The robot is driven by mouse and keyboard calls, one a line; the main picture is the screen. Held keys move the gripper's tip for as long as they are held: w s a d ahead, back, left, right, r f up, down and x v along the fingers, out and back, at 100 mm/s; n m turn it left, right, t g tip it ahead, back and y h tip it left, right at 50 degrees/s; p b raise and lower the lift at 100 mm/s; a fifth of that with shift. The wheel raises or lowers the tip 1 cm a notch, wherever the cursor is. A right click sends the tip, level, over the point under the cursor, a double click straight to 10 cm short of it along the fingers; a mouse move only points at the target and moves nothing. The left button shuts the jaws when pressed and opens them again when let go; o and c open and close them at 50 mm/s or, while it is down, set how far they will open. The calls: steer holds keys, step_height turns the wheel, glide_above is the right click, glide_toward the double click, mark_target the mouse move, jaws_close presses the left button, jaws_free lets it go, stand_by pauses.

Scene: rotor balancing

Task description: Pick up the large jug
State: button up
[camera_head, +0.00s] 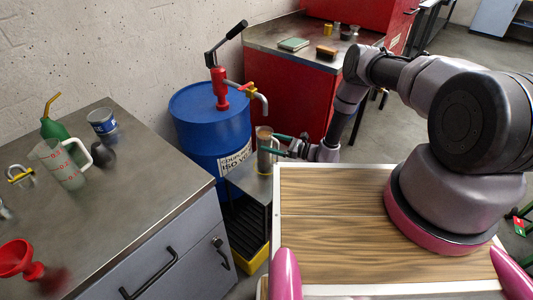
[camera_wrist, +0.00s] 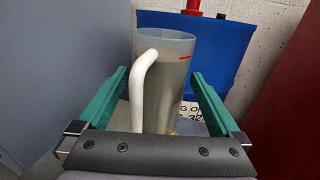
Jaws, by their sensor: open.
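A tall translucent jug (camera_head: 264,153) with a handle stands on a small grey stand by the blue drum. In the wrist view this jug (camera_wrist: 178,85) shows a white handle facing me and red marks; its base is hidden behind my gripper's palm. My gripper (camera_head: 276,143) is open, with its green fingers on either side of the jug. The wrist view shows the gripper (camera_wrist: 159,76) with a visible gap between the jug and each finger. Another translucent jug (camera_head: 62,163) with red marks and a white handle stands on the left counter. I cannot tell which jug is larger.
The blue drum (camera_head: 207,125) with a red hand pump stands behind the stand (camera_head: 247,183). A red cabinet (camera_head: 290,92) stands behind.

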steer(key=shift+x, duration=1.1)
steer(key=c, duration=1.5)
jaws_close()
steer(key=shift+r, duration=0.1)
